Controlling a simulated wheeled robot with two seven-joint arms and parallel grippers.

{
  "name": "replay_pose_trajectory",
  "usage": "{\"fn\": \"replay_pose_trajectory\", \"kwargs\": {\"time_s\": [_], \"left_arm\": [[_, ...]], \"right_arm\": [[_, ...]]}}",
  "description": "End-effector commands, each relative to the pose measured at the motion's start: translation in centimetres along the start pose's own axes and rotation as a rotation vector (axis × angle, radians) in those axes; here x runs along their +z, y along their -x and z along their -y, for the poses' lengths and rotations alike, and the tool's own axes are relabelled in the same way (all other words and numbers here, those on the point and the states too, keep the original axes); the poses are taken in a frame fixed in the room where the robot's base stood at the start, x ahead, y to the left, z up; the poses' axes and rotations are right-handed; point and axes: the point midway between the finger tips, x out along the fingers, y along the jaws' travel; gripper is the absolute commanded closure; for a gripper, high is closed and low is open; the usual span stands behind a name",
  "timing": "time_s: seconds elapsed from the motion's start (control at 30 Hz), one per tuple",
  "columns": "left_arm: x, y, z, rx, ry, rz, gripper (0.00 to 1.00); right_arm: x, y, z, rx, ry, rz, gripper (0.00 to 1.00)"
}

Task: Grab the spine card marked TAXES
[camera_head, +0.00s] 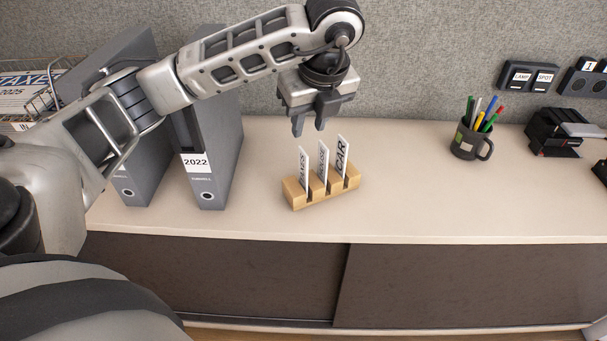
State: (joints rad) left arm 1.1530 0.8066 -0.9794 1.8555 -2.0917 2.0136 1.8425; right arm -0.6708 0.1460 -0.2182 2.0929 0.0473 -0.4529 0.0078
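The spine card marked TAXES (303,168) stands upright in the left slot of a small wooden block (322,196) on the cabinet top. Two more white cards stand in the same block: a middle card (323,161), its word only partly readable, and one marked CAR (342,155) on the right. My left gripper (309,126) points down above and behind the cards, near the grey wall panel. Its two fingers are apart with nothing between them. No contact with the cards shows. My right gripper is not in view.
Two grey binders stand left of the block, the nearer marked 2022 (197,163). A wire basket (40,95) with a TAXES 2025 item is at far left. A dark mug with pens (469,142) and a black device (556,133) stand right. The cabinet top (400,190) between block and mug is clear.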

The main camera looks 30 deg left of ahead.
Motion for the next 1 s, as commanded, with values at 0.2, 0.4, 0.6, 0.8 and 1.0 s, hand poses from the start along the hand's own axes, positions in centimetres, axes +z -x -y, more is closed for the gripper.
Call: {"fn": "replay_pose_trajectory", "kwargs": {"time_s": [0.2,0.4,0.6,0.8,1.0], "left_arm": [[-0.5,-5.6,0.1,0.001,-0.004,-0.009,0.70],[-0.2,-8.0,0.1,0.000,-0.004,-0.007,0.70],[-0.1,-9.1,0.2,0.000,-0.005,-0.006,0.70],[0.1,-12.2,0.5,0.001,-0.006,-0.008,0.70],[0.1,-13.6,0.5,-0.002,-0.007,-0.006,0.70]], "right_arm": [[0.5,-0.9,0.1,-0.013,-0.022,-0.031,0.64],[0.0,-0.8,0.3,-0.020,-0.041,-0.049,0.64],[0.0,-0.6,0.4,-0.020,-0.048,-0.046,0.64],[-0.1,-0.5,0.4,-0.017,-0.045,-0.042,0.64],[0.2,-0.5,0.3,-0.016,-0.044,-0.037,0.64]]}}
